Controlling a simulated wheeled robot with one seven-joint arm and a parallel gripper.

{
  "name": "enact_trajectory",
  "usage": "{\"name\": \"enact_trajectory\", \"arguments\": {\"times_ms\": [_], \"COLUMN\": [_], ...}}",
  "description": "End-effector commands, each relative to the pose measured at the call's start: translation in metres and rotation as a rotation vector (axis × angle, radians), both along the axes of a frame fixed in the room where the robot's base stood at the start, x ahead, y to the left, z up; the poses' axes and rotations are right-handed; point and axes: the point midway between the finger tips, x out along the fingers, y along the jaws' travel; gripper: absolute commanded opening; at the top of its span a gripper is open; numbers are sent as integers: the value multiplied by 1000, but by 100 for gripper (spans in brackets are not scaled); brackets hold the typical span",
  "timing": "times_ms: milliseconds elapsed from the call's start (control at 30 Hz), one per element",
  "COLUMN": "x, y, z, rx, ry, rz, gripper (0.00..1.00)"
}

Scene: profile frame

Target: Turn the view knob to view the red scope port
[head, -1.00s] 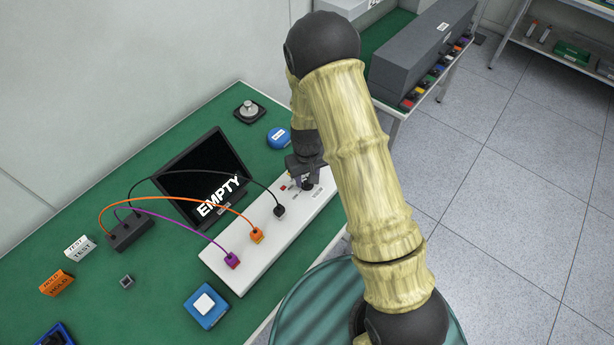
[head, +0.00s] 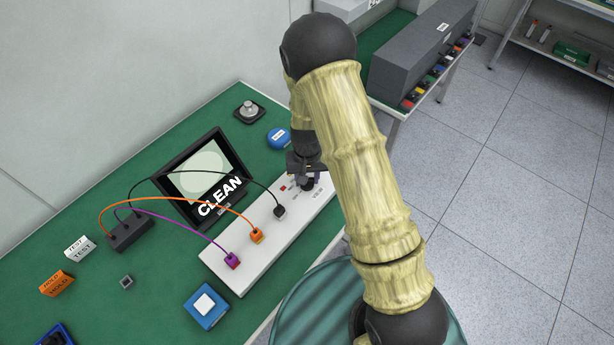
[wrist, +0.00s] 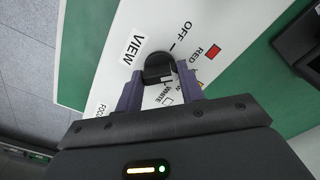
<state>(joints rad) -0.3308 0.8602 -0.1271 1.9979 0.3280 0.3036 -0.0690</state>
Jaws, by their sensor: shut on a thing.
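The black view knob (wrist: 158,66) sits on the white panel (head: 262,258), beside the printed word VIEW. The mark the knob points at is not clear. The monitor (head: 208,172) is lit with a pale round picture and the word CLEAN.
Black (head: 279,211), orange (head: 257,236) and purple (head: 232,259) plugs stand in the panel, with cables arching to a dark box (head: 130,233). A blue-and-white button block (head: 206,306) and a blue round tin (head: 279,137) stand near the panel.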

Motion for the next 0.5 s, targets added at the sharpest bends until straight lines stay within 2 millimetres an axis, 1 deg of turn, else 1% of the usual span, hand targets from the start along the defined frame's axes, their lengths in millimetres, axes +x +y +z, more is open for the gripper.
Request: {"name": "enact_trajectory", "arguments": {"times_ms": [33, 100, 133, 367, 500], "x": [2, 1, 1, 1, 1], "y": [-1, -1, 0, 0, 0], "z": [1, 1, 1, 0, 4], "rx": [0, 0, 0, 0, 0], "ry": [-4, -4, -4, -2, -3], "rz": [-1, 0, 0, 1, 1], "gripper": [44, 58, 60, 60, 60]}}
